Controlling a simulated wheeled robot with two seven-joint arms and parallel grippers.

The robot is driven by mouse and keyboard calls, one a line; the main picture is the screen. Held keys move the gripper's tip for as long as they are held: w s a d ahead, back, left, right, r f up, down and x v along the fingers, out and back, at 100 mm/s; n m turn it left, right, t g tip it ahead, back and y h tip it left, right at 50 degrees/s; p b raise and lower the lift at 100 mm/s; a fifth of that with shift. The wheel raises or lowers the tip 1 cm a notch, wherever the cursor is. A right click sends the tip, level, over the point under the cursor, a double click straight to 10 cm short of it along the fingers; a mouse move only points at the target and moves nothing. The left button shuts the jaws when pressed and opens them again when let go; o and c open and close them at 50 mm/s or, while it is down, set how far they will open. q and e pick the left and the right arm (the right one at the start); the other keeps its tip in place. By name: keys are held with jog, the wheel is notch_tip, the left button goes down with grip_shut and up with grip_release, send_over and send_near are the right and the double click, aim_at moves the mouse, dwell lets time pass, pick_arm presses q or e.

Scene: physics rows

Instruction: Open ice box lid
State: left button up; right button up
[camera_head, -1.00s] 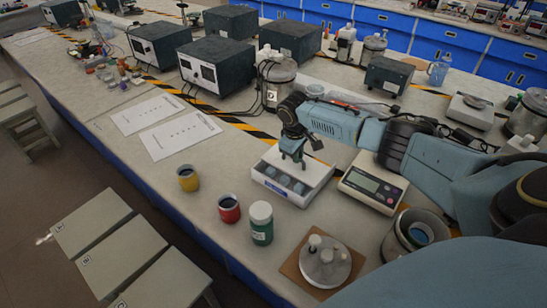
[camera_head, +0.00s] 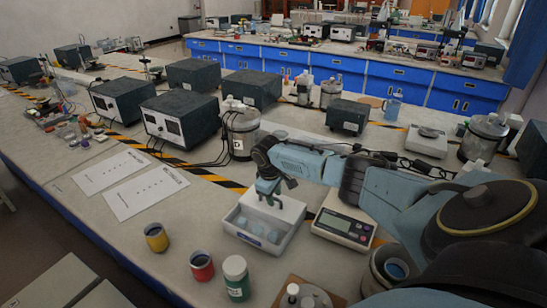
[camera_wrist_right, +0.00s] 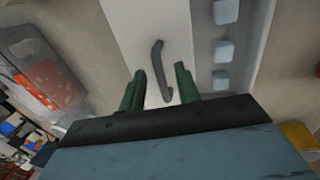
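The ice box (camera_head: 255,239) is a white box on the bench in the head view, with pale blue cubes in its open front part. Its white lid (camera_head: 290,207) lies over the back part. In the right wrist view the lid (camera_wrist_right: 125,22) carries a dark curved handle (camera_wrist_right: 158,62), and a row of blue cubes (camera_wrist_right: 222,50) shows beside it. My right gripper (camera_head: 267,199) is over the lid. In the wrist view its green fingers (camera_wrist_right: 159,72) are apart, one on each side of the handle, with gaps showing. My left gripper is not in view.
A scale (camera_head: 345,222) stands close on the right of the box. A yellow cup (camera_head: 156,238), a red cup (camera_head: 202,266) and a green bottle (camera_head: 236,279) stand in front and left. A glass jar (camera_head: 240,132) and dark instrument boxes (camera_head: 180,122) stand behind. Paper sheets (camera_head: 145,192) lie left.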

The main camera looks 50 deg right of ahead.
notch_tip(320, 180, up, 13)
jog(key=a+p, duration=0.1)
jog(key=a, duration=0.1)
jog(key=shift+s+a, duration=0.25)
jog(key=shift+s, duration=0.05)
dwell(0.4)
